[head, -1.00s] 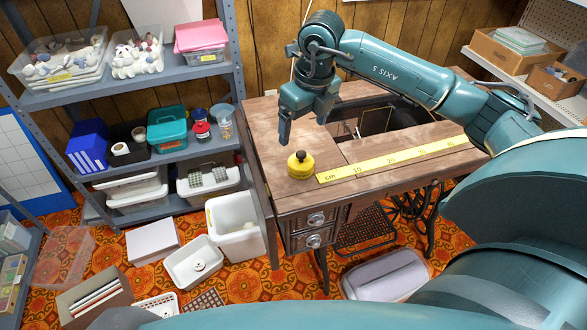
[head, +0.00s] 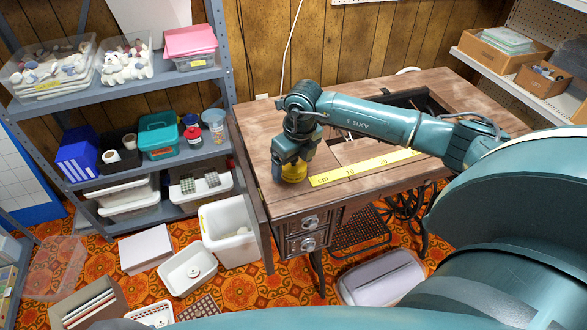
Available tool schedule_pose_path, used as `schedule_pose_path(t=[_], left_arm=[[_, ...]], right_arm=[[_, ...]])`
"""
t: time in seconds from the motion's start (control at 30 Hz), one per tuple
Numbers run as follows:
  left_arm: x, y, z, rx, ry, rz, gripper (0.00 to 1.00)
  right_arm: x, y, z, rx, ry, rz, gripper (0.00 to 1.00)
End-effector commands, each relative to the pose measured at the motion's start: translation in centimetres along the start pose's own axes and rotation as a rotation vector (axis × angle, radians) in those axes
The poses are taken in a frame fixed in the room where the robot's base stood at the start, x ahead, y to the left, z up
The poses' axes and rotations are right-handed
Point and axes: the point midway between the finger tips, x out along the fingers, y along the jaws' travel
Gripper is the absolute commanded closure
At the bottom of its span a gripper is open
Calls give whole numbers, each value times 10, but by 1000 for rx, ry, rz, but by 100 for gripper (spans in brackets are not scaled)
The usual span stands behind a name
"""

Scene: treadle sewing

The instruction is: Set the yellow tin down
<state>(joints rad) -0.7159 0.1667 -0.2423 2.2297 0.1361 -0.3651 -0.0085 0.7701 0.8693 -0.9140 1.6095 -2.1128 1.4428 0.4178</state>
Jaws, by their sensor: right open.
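The yellow tin (head: 293,174) stands upright on the wooden top of the sewing table (head: 335,196), near its left front part, beside the left end of the yellow ruler (head: 362,168). My right gripper (head: 292,165) points down over the tin, with its fingers open around the tin's upper part. The gripper hides the tin's top and dark knob; I cannot tell whether the fingers touch it. My left gripper is out of view.
The table's opening (head: 372,135) lies behind the ruler. A grey shelf unit (head: 195,74) with bins and jars stands to the left. A white bin (head: 229,232) is on the floor beside the table. The tabletop's front left corner is clear.

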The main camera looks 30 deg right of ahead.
Motion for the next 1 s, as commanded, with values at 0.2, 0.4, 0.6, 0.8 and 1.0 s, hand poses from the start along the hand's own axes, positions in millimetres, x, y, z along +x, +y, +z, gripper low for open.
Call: schedule_pose_path(t=[0.2,0.4,0.6,0.8,1.0], left_arm=[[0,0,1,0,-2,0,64],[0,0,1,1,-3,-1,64],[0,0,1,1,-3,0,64],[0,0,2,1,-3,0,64],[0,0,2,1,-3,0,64]], right_arm=[[4,0,0,0,-1,0,17],[4,0,0,0,-1,0,29],[3,0,0,0,-1,0,45],[3,0,0,0,-1,0,61],[3,0,1,0,-2,0,72]])
